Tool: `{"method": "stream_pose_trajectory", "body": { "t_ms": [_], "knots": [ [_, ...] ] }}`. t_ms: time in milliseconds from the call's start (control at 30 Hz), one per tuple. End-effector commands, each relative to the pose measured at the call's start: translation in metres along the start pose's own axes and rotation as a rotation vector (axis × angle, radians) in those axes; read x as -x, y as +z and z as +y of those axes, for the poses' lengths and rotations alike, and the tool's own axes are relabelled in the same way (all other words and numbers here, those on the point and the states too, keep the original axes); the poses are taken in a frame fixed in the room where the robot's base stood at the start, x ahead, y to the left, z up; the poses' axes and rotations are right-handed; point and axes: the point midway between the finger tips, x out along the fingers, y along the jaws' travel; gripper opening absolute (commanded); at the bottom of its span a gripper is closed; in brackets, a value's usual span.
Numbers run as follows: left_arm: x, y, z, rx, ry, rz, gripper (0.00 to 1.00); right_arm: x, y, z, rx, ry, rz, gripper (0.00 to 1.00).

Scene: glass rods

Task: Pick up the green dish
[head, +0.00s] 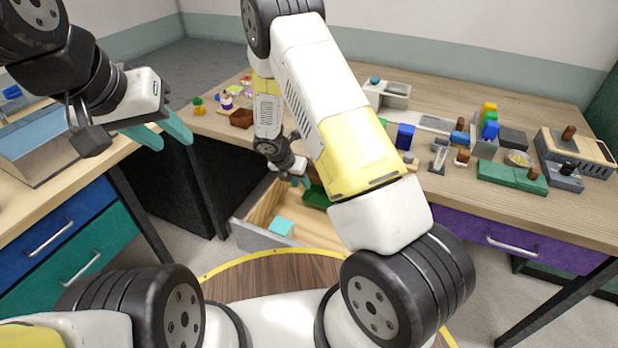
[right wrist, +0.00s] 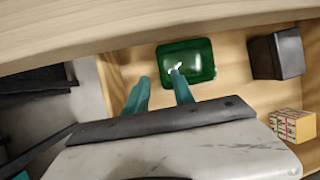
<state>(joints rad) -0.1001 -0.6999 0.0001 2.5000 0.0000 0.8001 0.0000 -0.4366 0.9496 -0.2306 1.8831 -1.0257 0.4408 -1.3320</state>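The green dish (right wrist: 201,60) is a rectangular tray lying in an open wooden drawer; in the head view the dish (head: 316,198) is partly hidden by my right arm. My right gripper (right wrist: 160,86) is open and empty above the drawer. In the right wrist view one fingertip overlaps the dish's lower left part, and the other lies left of it. I cannot tell whether they touch. In the head view the right gripper (head: 297,180) is small and partly hidden. My left gripper (head: 168,138) is open and empty over the gap between the counters.
The drawer (head: 262,203) also holds a light cyan block (head: 281,227). In the right wrist view a dark box (right wrist: 277,54) and a patterned yellow box (right wrist: 293,125) lie right of the dish. The tabletop edge (right wrist: 100,35) overhangs the drawer. Several items crowd the table (head: 440,202).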

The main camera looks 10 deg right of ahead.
Motion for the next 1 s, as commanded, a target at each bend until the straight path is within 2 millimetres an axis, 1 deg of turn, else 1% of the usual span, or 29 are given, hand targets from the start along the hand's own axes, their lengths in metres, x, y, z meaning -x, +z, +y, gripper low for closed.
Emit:
{"method": "stream_pose_trajectory", "body": {
  "t_ms": [200,333,433,633,667,800,1000],
  "knots": [
    [0.0,0.0,0.0,0.0,0.0,0.0,0.36,-0.031,0.001,-0.001,-0.001,-0.003,0.001,0.3],
    [0.0,0.0,0.0,0.0,0.0,0.0,0.36,-0.048,0.002,0.0,-0.003,-0.001,0.0,0.3],
    [0.0,0.0,0.0,0.0,0.0,0.0,0.36,-0.054,0.001,0.0,-0.003,-0.001,0.0,0.3],
    [0.0,0.0,0.0,0.0,0.0,0.0,0.36,-0.054,0.002,0.0,-0.004,0.0,0.0,0.3],
    [0.0,0.0,0.0,0.0,0.0,0.0,0.36,-0.054,0.002,0.0,-0.004,0.0,0.0,0.28],
    [0.0,0.0,0.0,0.0,0.0,0.0,0.36,-0.054,0.002,0.0,-0.004,0.0,0.0,0.0],
    [0.0,0.0,0.0,0.0,0.0,0.0,0.36,-0.054,0.002,0.0,-0.004,0.0,0.0,0.0]
  ]
}}
